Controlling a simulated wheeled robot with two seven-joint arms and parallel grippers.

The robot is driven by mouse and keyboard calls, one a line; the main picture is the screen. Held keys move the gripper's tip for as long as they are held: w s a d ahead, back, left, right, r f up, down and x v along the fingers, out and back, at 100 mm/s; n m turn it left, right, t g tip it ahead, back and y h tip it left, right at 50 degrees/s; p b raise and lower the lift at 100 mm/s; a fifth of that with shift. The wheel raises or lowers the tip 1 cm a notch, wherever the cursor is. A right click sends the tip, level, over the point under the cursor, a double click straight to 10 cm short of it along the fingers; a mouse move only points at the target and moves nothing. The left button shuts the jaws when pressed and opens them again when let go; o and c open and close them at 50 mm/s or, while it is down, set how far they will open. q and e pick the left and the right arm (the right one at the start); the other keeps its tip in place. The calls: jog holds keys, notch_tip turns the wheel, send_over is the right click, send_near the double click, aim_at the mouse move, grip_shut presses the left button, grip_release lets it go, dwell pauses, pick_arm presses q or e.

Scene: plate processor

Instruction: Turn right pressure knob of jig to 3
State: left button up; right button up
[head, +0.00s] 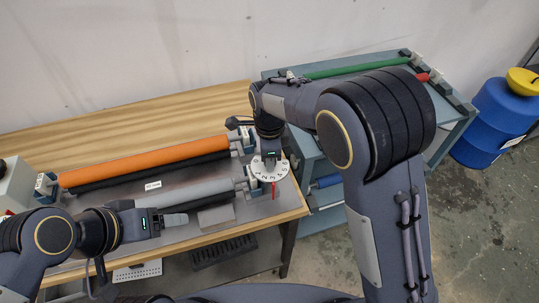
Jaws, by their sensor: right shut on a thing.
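The jig (210,187) lies on the wooden table, with an orange roller (150,160) behind a grey roller (205,187). At its right end is a white numbered dial (280,172) with a red pointer (273,190) at its near edge. The digits are small, and I cannot surely read which one the pointer meets. My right gripper (268,158) points down over the dial and is shut on the right pressure knob, which it mostly hides. My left gripper (174,219) is over the jig's front left part, apart from the dial; its finger gap is not clear.
The wooden table (190,110) is bare behind the jig. A blue-grey cart (305,150) with green and red-ended rollers stands just right of the table. A blue barrel (495,118) with a yellow top stands at the far right. A black grate (222,252) is below the table's front edge.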

jog(key=shift+w+r, duration=0.1)
dwell(0.4)
jog(key=o, duration=1)
notch_tip(320, 180, up, 8)
jog(key=shift+f+b, duration=0.15)
jog(key=shift+b, duration=0.25)
jog(key=shift+d, duration=0.1)
